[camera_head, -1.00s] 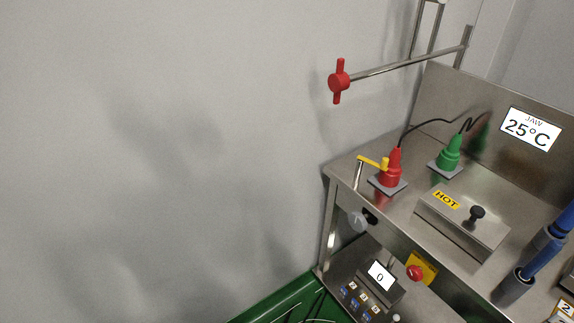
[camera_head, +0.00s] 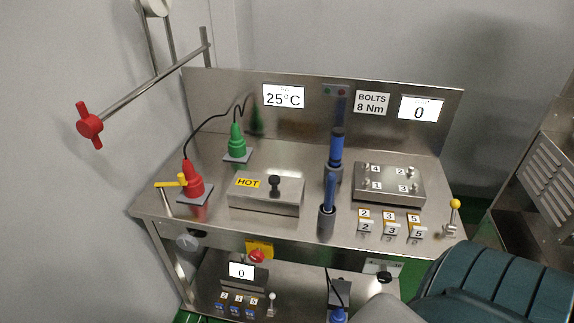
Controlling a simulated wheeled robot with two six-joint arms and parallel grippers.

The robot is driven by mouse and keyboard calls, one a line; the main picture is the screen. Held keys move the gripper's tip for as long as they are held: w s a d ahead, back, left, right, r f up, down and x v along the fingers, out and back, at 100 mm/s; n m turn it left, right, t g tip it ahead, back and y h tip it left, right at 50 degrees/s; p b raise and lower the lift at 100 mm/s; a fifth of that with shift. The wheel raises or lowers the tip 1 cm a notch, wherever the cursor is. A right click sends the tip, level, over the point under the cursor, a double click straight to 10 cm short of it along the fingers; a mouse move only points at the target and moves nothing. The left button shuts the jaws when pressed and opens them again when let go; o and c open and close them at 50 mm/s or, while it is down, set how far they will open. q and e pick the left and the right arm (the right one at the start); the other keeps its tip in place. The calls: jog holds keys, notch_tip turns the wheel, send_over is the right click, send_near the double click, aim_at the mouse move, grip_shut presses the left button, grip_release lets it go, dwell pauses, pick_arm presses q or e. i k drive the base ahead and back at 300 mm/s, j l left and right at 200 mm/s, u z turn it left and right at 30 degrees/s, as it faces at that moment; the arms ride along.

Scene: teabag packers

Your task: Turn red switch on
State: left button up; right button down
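A red rotary switch (camera_head: 257,256) sits on a yellow plate (camera_head: 264,247) on the front of the steel bench, below its top edge. Its knob is small, so I cannot tell its on or off position. Neither my left nor my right gripper is in view.
The steel bench top (camera_head: 220,213) carries a green connector (camera_head: 237,143), a box marked HOT (camera_head: 265,198), blue tools in holders (camera_head: 329,195) and a bolt block (camera_head: 389,186). A display reading 0 (camera_head: 242,270) is on the lower shelf. A yellow-knobbed lever (camera_head: 454,204) stands at the right.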

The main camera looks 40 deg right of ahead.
aim_at(257, 256)
jog(key=z, duration=1)
